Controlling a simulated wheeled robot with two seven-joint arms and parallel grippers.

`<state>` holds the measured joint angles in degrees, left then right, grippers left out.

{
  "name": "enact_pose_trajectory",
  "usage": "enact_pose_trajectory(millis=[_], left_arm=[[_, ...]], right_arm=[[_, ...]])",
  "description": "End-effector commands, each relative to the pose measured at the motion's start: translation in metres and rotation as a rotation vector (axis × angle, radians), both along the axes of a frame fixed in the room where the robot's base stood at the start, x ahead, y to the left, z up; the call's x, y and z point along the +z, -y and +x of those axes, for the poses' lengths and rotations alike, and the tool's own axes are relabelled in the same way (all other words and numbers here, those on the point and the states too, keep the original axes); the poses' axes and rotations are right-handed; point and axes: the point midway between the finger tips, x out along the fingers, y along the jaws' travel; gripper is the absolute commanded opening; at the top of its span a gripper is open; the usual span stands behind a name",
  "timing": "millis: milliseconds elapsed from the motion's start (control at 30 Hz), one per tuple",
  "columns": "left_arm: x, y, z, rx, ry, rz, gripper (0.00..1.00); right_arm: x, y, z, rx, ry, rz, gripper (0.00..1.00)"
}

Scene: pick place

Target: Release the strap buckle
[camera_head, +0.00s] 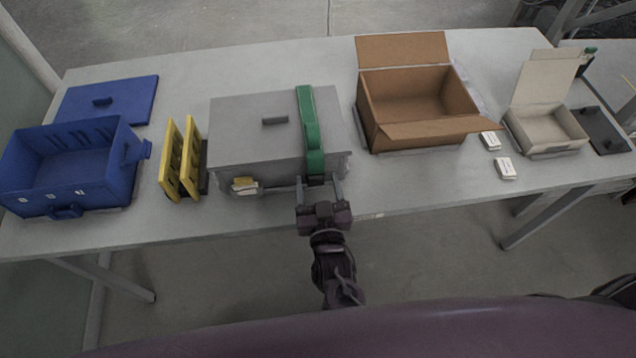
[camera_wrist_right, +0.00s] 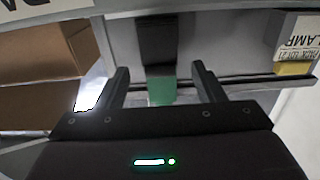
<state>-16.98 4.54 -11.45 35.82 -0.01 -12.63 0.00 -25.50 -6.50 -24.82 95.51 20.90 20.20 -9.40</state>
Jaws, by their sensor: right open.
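A grey lidded box (camera_head: 240,135) stands on the table, left of centre. A green strap (camera_head: 307,110) runs over the right part of its lid and down the front. In the right wrist view a dark piece (camera_wrist_right: 157,40), which looks like the buckle, sits on the box face with a green strap end (camera_wrist_right: 161,92) below it. My right gripper (camera_head: 318,184) is at the box's front; in the wrist view its open fingers (camera_wrist_right: 162,82) stand either side of the strap end. I cannot tell whether they touch it. My left gripper is not in view.
Yellow panels (camera_head: 181,160) and a blue bin (camera_head: 75,175) stand to the left, with a blue lid (camera_head: 130,95) behind. An open cardboard box (camera_head: 415,95), a small white box (camera_head: 545,125) and two white packs (camera_head: 505,168) lie right. The table's front edge is close to my right gripper.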

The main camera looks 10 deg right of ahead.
Motion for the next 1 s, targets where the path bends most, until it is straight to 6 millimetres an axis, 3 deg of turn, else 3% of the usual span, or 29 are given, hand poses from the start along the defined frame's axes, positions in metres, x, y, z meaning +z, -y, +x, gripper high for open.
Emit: enact_pose_trajectory(millis=[167,500,667,1000], left_arm=[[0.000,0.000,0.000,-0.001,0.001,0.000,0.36],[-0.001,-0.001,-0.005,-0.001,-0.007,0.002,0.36],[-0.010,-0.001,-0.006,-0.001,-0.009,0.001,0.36],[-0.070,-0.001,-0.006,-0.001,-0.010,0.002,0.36]], right_arm=[[0.000,0.000,0.000,0.000,0.000,0.000,0.61],[0.000,0.000,0.000,0.000,0.000,0.000,0.17],[-0.006,0.000,-0.001,0.000,0.025,-0.001,0.17],[-0.021,0.000,-0.011,0.001,0.293,0.000,0.17]])
